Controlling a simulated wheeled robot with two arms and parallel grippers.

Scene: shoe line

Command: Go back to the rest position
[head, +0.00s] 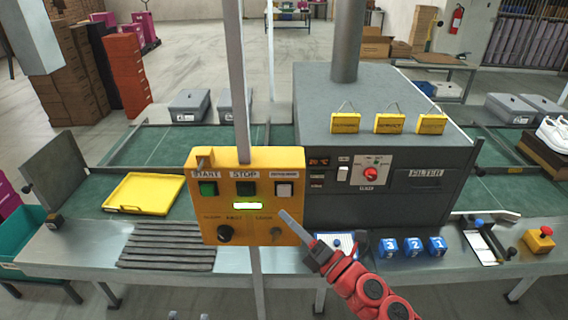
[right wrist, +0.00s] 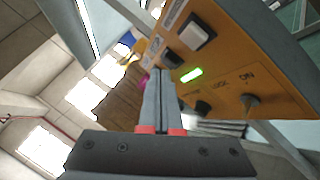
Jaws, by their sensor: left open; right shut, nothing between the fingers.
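My right gripper (head: 286,215) comes in from the lower right on a red arm. It is shut and empty, its fingertips in front of or close to the lower right edge of the yellow control box (head: 210,230); I cannot tell if they touch. In the right wrist view the closed fingers (right wrist: 160,78) point up beside the box's panel (right wrist: 225,90), near its switches, with nothing between them. Two small grey tips at the bottom edge of the head view look like my left gripper (head: 188,316), open and empty; the rest of it is cut off.
The box hangs on a grey post (head: 238,80) before the long workbench (head: 90,245). Floor shows below the bench.

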